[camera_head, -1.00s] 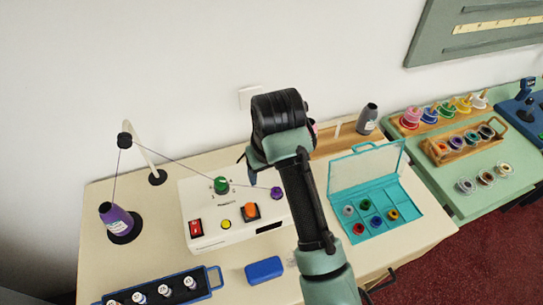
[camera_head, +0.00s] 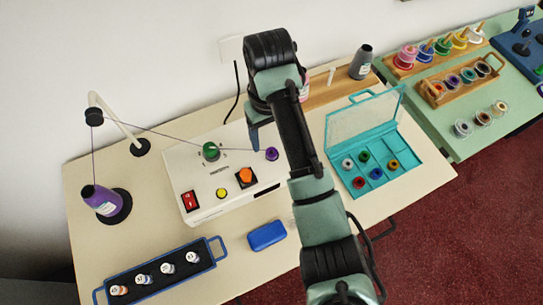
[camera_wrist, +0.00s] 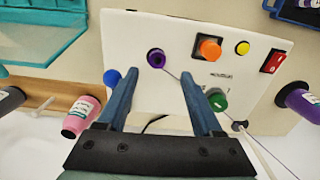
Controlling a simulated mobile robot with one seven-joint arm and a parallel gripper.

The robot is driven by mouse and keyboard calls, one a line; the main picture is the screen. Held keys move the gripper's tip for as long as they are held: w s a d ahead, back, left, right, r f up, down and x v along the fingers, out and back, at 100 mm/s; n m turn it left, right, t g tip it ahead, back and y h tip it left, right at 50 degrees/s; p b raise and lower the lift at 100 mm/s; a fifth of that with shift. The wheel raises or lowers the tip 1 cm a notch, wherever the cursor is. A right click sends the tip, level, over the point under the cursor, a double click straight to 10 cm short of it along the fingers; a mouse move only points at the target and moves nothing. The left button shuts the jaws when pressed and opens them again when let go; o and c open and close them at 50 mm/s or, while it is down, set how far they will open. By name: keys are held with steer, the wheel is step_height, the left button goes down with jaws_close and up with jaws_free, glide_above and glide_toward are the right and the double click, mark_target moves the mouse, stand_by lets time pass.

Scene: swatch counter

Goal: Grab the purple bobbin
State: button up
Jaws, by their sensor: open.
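The purple bobbin (camera_head: 271,154) sits at the right end of the top of the white winder machine (camera_head: 196,158). A thread runs to it from the thread stand. In the wrist view the purple bobbin (camera_wrist: 156,58) lies beyond my fingertips, near the middle of the gap between them. My gripper (camera_wrist: 166,80) is open, with nothing between its two blue fingers. In the head view my gripper (camera_head: 253,138) is partly hidden by my own arm, and one finger shows just left of the bobbin.
A green knob (camera_head: 211,150), orange button (camera_head: 245,175) and red switch (camera_head: 190,200) are on the winder. A purple thread cone (camera_head: 100,200) stands at left. A teal bobbin box (camera_head: 400,150) with its lid up is at right. A blue case (camera_head: 267,235) lies in front.

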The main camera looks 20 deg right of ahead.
mark_target(272, 153)
steer(key=shift+s+d+f+b, duration=0.1)
steer(key=shift+f+b, duration=0.25)
steer(key=shift+f, duration=1.1)
steer(key=shift+d+f+b, duration=0.1)
steer(key=shift+f+b, duration=0.2)
steer(key=shift+f, duration=1.1)
jaws_close()
